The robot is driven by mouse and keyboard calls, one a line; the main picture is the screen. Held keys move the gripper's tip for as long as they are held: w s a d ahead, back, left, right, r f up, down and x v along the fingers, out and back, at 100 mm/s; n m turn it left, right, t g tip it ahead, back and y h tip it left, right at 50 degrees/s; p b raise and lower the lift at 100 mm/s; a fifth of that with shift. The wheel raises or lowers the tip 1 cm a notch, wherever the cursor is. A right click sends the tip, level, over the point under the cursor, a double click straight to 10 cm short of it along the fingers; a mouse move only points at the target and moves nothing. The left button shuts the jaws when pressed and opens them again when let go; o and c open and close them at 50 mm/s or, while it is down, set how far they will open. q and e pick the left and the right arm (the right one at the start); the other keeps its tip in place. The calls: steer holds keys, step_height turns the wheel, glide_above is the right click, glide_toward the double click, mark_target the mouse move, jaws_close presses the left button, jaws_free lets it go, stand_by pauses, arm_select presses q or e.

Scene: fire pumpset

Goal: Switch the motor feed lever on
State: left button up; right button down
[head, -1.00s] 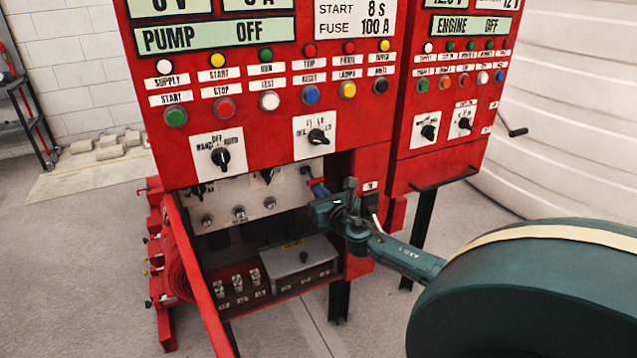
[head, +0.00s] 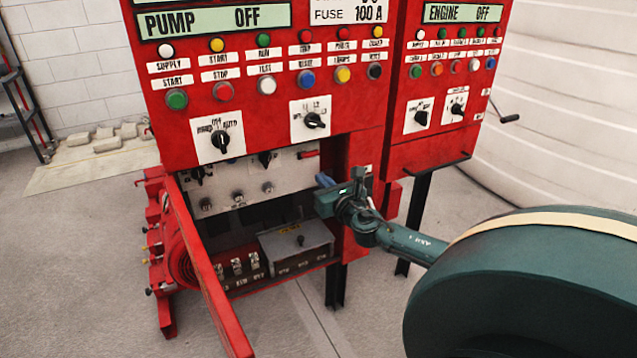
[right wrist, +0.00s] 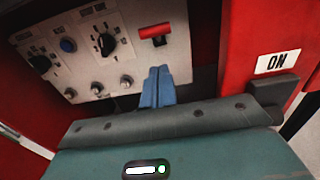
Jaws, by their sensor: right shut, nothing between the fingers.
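A lever with a red handle (head: 308,154) sits at the right end of the grey inner panel, inside the open lower cabinet. In the right wrist view its red handle (right wrist: 155,30) shows as a bar above a dark slot. No readable name marks it. My right gripper (head: 323,180) is in front of the panel, a little below and to the right of the handle. Its blue fingers (right wrist: 157,86) are shut together with nothing between them. They appear apart from the handle. My left gripper is not in view.
The inner panel (head: 222,184) also carries black selectors and several small knobs. A grey box (head: 296,244) stands lower in the cabinet. The red cabinet edge is close to the right gripper, with a white label (right wrist: 277,62). An open red door (head: 208,275) stands at left.

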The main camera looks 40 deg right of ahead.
arm_select(q)
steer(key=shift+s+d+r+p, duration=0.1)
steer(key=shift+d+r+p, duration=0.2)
steer(key=shift+p, duration=0.35)
arm_select(e)
steer(key=s+a+r, duration=0.1)
steer(key=s+r, duration=0.3)
steer(key=shift+r, duration=0.15)
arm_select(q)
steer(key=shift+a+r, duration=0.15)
arm_select(e)
steer(key=shift+a, duration=0.1)
steer(key=shift+s, duration=0.1)
